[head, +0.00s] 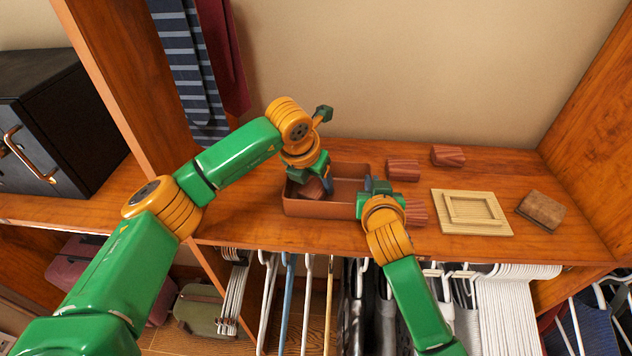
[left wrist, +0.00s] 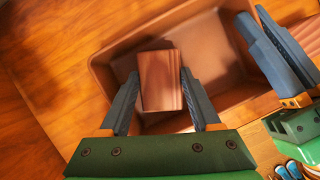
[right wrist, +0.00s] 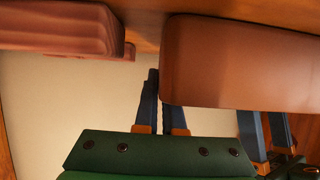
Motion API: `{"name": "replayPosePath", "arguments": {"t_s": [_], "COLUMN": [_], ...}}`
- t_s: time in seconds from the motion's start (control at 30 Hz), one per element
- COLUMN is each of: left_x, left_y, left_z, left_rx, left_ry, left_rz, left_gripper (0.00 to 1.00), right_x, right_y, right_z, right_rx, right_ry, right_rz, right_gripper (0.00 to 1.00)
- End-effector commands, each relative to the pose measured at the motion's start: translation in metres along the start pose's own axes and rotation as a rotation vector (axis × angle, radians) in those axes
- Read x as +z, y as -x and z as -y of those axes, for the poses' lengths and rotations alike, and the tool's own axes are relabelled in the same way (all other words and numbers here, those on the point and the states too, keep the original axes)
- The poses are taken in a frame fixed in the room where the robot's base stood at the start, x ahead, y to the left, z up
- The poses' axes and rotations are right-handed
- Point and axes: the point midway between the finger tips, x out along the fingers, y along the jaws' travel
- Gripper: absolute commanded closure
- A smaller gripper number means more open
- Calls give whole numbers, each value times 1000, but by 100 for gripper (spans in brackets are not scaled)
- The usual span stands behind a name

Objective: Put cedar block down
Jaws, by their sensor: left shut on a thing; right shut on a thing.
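A reddish-brown cedar block (left wrist: 161,80) is between the fingers of my left gripper (left wrist: 160,95), which is shut on it. It also shows in the head view (head: 313,188), partly behind the gripper. The block is inside or just above the brown open tray (head: 318,210); I cannot tell whether it touches the floor. My right gripper (head: 376,186) is shut at the tray's right wall, its fingers straddling the rim. In the right wrist view its fingers (right wrist: 161,105) are close together beside the tray (right wrist: 240,62).
More cedar blocks (head: 403,170) (head: 447,156) lie on the wooden shelf (head: 250,205), one (head: 415,213) beside my right gripper. A pale square frame (head: 471,212) and a brown brush-like block (head: 541,210) lie to the right. Hangers hang below the shelf's front edge.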

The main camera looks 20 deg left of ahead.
Motion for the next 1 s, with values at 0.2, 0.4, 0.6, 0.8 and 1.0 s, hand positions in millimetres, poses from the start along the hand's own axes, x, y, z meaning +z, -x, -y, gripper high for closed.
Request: {"name": "replayPosePath", "arguments": {"t_s": [0.2,0.4,0.6,0.8,1.0], "left_x": [-1,-2,-2,0,1], "left_y": [-3,-5,-5,6,61], "left_z": [0,0,0,0,0], "left_rx": [0,0,0,0,1], "left_ry": [0,0,0,-2,-3], "left_rz": [2,1,1,5,8], "left_gripper": [91,12,6,6,6], "right_x": [0,0,0,0,0], "right_y": [0,0,0,0,0], "right_z": [0,0,0,0,0], "right_rx": [0,0,0,0,0], "right_ry": [0,0,0,0,0], "right_rz": [0,0,0,0,0], "right_gripper": [100,100,100,100,100]}}
